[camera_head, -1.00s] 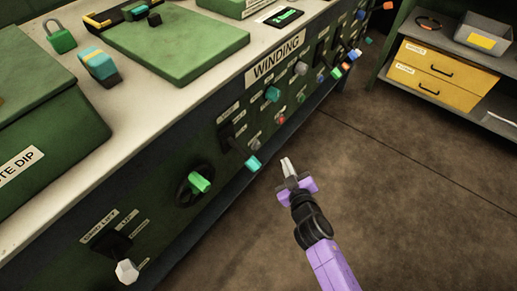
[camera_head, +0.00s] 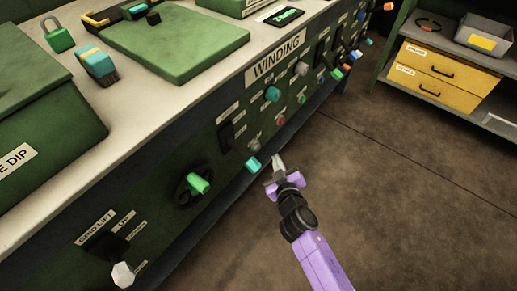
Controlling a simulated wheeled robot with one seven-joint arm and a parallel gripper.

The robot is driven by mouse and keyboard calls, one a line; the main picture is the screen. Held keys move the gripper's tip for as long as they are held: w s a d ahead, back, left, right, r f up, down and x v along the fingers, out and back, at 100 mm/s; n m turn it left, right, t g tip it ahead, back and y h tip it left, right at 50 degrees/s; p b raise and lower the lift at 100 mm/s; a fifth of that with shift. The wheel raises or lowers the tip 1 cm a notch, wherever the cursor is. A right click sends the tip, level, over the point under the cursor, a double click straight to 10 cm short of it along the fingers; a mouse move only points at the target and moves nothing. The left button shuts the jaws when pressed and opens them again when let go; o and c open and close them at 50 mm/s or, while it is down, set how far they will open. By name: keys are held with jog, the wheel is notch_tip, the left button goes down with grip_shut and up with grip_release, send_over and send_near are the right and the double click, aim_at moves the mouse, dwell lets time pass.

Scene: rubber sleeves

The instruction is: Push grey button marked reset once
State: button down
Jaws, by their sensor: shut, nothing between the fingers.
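My gripper (camera_head: 279,161) is shut and empty, at the end of my purple arm. In the picture its tips lie right of the teal-tipped lever and just below the red button (camera_head: 281,120) on the green front panel (camera_head: 215,155). I cannot tell the gap to the panel. A small greyish round button (camera_head: 254,144) shows above the teal-tipped lever, left of the gripper tips. A larger grey knob (camera_head: 301,68) sits higher, under the WINDING label. The small labels are too blurred to read, so I cannot tell which control is marked reset.
A teal-tipped lever (camera_head: 253,164) juts out close left of my gripper. A green-handled wheel (camera_head: 198,184) and a white-tipped lever (camera_head: 123,274) are farther left. Several coloured knobs line the panel's far end. The brown floor (camera_head: 400,190) at right is clear.

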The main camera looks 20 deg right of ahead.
jog(key=shift+w+a+b, duration=0.4)
jog(key=shift+w+a, duration=0.2)
jog(key=shift+w, duration=0.2)
jog(key=shift+w+a+b, duration=0.35)
jog(key=shift+w+a, duration=0.25)
jog(key=shift+w, duration=0.2)
jog(key=shift+w+a, duration=0.1)
jog(key=shift+w, duration=0.05)
dwell(0.8)
jog(key=shift+w+a+b, duration=0.15)
jog(key=shift+w+b, duration=0.05)
jog(key=shift+b, duration=0.15)
jog(key=shift+w+a, duration=0.2)
jog(key=shift+w, duration=0.1)
dwell(0.6)
dwell(0.4)
jog(key=shift+s+d, duration=0.4)
jog(key=shift+s, duration=0.25)
jog(key=shift+s+d+p, duration=0.45)
jog(key=shift+s+d, duration=0.35)
jog(key=shift+s, duration=0.2)
jog(key=shift+s+d+p, duration=0.45)
jog(key=shift+s+d, duration=0.3)
jog(key=shift+s, duration=0.25)
